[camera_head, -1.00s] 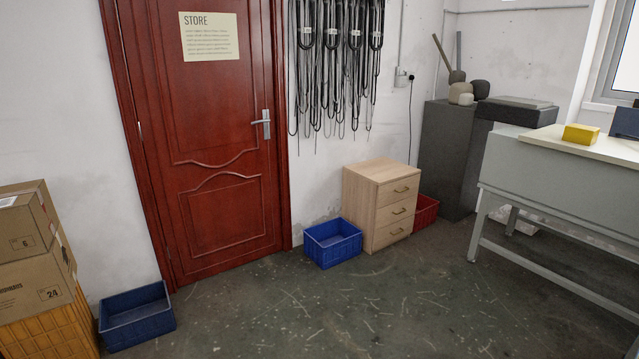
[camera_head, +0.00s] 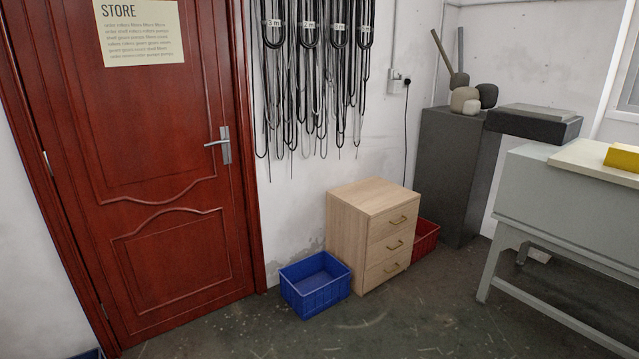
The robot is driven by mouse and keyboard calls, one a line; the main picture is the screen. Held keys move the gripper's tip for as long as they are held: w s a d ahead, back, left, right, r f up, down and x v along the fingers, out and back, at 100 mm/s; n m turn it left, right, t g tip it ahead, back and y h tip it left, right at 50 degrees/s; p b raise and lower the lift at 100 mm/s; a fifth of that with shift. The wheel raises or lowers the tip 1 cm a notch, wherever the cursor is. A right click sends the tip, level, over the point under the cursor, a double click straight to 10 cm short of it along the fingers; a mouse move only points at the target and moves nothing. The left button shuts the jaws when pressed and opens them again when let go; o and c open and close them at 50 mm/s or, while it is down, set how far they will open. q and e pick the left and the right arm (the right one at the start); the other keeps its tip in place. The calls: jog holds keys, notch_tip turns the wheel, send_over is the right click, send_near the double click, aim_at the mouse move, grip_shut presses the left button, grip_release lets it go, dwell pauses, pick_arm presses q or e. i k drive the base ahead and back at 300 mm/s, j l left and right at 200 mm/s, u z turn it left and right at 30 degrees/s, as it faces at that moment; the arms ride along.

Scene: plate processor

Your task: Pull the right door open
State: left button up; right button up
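A red wooden door (camera_head: 150,190) stands at the left of the head view, shut in its red frame. A paper sign reading STORE (camera_head: 142,32) is on its upper part. A silver lever handle (camera_head: 220,145) sits near its right edge, with the lever pointing left. Hinges show along its left side. The top of the door is out of view. No other door is in view. Neither of my grippers shows.
A blue crate (camera_head: 314,288) stands on the floor right of the door, against a wooden drawer cabinet (camera_head: 345,230). A red crate (camera_head: 425,242) is behind the cabinet. A grey bench (camera_head: 560,205) is at the right. Floor (camera_head: 240,335) before the door looks clear. Black cables (camera_head: 310,80) hang on the wall.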

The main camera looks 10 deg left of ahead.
aim_at(126, 97)
jog(key=i, duration=1.55)
